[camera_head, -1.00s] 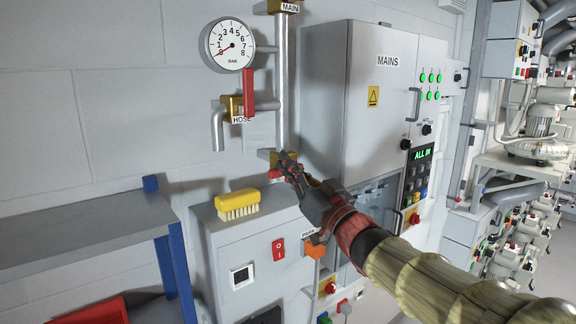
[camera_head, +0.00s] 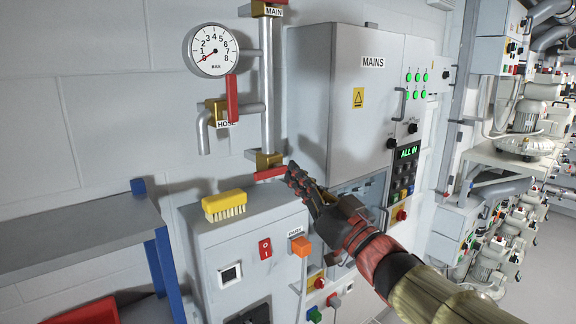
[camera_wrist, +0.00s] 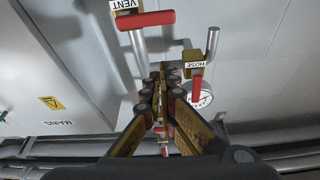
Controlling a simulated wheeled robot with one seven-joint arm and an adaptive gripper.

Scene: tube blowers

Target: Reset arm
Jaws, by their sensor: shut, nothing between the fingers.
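My gripper (camera_head: 292,171) is shut and empty, in front of the panel. In the head view its tips appear just right of the lower brass valve (camera_head: 265,160) and the right end of its red handle (camera_head: 270,173). I cannot tell the exact gap in depth. In the wrist view the fingers (camera_wrist: 168,70) meet at mid-picture. There the VENT valve's red handle (camera_wrist: 146,19) lies to their upper left, apart from them. The HOSE valve (camera_wrist: 194,62) and its red handle (camera_wrist: 197,87) are to their right.
The grey MAINS cabinet (camera_head: 355,110) stands behind my arm, with a lit ALL IN display (camera_head: 409,152). A pressure gauge (camera_head: 211,50) reads near zero. A yellow brush (camera_head: 224,205) lies on the grey lower box (camera_head: 245,232). A grey shelf (camera_head: 80,232) is at left.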

